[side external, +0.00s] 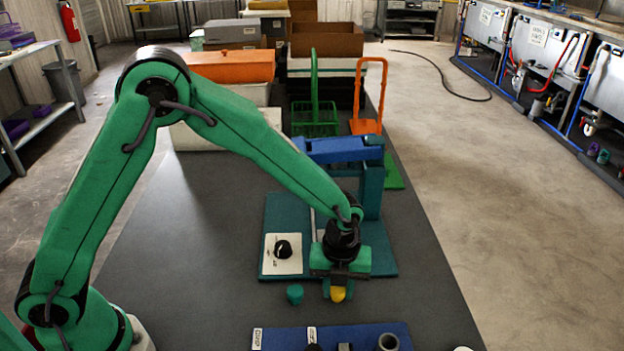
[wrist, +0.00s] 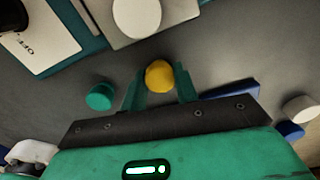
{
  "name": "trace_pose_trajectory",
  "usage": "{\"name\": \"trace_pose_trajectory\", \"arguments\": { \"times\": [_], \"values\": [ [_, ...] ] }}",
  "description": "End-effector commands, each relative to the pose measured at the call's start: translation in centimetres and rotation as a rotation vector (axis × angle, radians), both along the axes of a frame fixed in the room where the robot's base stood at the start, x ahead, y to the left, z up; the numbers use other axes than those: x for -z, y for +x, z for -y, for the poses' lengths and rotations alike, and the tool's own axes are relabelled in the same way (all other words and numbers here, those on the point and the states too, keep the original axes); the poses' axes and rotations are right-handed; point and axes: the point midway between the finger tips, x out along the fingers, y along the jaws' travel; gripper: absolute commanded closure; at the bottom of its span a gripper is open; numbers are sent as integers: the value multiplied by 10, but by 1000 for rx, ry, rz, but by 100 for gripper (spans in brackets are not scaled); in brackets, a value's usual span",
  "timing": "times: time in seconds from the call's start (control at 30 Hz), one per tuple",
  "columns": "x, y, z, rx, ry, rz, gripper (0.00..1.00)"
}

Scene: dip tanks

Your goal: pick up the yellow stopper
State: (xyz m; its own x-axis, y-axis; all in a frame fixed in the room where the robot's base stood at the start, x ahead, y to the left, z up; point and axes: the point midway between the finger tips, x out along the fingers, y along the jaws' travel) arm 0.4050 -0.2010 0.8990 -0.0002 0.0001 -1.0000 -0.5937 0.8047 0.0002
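The yellow stopper (side external: 338,294) stands on the dark bench top, just below my gripper (side external: 338,288). In the wrist view the yellow stopper (wrist: 159,75) shows between the tips of my gripper's two green fingers (wrist: 159,84). The fingers are apart, one on each side of it, with little or no gap. I see no clear sign of them clamping it. The stopper's lower part is hard to make out in the wrist view.
A teal stopper (side external: 295,294) stands close by on the left. A blue rack (side external: 372,333) with labels lies in front. A teal base with a white dial plate (side external: 292,265) is behind. White (wrist: 302,108) and blue (wrist: 290,130) pieces show at the right in the wrist view.

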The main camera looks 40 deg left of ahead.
Motion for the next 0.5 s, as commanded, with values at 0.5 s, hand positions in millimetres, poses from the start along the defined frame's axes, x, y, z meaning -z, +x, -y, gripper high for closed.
{"name": "trace_pose_trajectory", "arguments": {
  "times": [0.5],
  "values": [
    [-4,0,0,0,0,1,92]
  ]
}}
